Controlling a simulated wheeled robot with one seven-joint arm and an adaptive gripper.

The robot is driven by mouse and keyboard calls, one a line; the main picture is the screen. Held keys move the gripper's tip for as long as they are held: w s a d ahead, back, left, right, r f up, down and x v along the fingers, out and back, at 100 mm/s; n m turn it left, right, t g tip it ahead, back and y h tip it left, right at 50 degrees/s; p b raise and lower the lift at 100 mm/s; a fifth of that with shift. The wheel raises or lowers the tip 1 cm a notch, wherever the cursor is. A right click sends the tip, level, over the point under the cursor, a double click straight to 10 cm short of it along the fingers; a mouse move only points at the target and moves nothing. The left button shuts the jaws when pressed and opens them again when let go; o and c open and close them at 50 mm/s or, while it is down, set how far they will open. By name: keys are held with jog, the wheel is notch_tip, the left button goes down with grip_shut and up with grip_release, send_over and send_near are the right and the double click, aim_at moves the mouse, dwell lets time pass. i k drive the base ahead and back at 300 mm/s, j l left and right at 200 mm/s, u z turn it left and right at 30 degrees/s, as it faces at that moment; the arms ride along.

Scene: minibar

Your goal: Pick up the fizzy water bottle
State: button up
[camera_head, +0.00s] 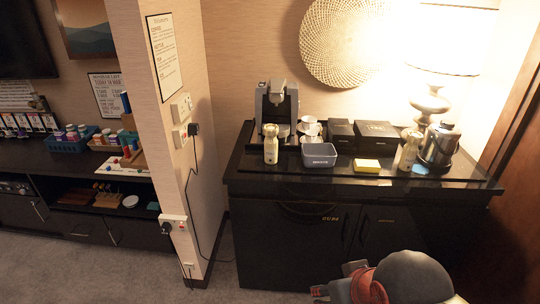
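Two small pale bottle-like containers stand upright on the black counter (285,177). One container (271,146) is at the front left, before the coffee machine. The other container (409,150) is at the right, beside the kettle. Their labels are too small to read, so I cannot tell which is the fizzy water bottle. My gripper (335,281) shows at the bottom edge, low in front of the cabinet and apart from both containers. It is partly cut off by the frame, and its finger opening is unclear.
On the counter are a coffee machine (277,106), cups (310,127), a grey bin (319,155), black boxes (376,135), a yellow block (367,165), a kettle (438,147) and a lamp (430,101). A wall corner (178,140) stands left; carpet (120,274) is open there.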

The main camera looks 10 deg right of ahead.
aim_at(410, 150)
jog(key=i, duration=0.3)
jog(key=i+z, duration=0.3)
jog(key=i, duration=0.3)
jog(key=i+z, duration=0.3)
jog(key=i, duration=0.3)
jog(key=z, duration=2.15)
